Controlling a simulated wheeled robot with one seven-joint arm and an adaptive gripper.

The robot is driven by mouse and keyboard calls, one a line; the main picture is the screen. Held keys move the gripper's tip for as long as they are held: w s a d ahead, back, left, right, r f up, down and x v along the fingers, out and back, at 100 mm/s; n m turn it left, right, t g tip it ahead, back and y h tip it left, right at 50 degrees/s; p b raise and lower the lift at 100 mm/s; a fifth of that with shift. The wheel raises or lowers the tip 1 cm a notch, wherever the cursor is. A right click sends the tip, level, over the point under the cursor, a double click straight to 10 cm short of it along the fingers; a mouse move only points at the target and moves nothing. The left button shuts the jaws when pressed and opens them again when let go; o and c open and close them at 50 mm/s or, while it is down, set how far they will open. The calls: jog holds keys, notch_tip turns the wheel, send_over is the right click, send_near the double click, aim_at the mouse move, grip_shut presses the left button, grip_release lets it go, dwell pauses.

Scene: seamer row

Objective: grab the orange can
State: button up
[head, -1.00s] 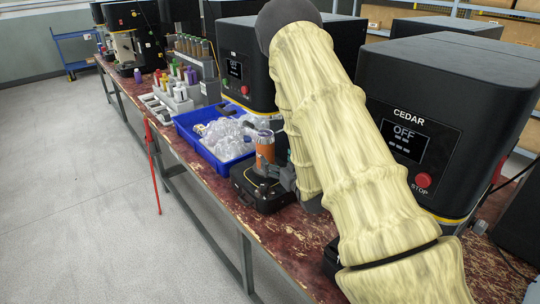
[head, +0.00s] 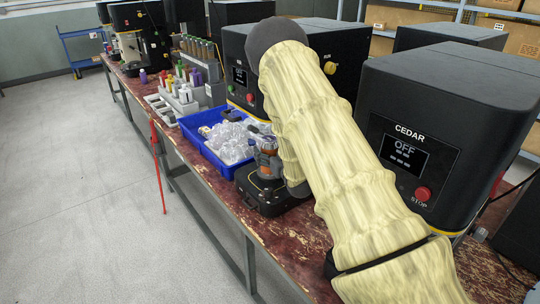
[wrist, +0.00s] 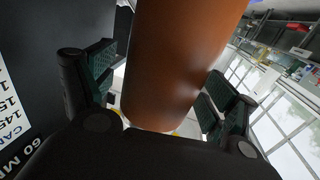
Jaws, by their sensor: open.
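The orange can (head: 265,160) stands upright on a black device (head: 258,199) on the bench in the head view, mostly covered by my gripper and arm. In the wrist view the orange can (wrist: 178,70) is large and lies between the two dark green-padded fingers of my gripper (wrist: 160,88). The fingers are apart, one on each side of the can, with a visible gap at least near their lower parts. Whether either pad touches the can is not clear. The can's top is cut off in the wrist view.
A blue bin (head: 190,127) of clear plastic items stands just beyond the can. A grey rack (head: 185,93) with coloured caps is farther along the bench. The black CEDAR machine (head: 455,105) stands right of my arm. Open floor (head: 90,200) lies to the left.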

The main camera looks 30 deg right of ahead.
jog(key=c, duration=1.3)
jog(key=shift+c, duration=1.1)
jog(key=shift+r, duration=0.15)
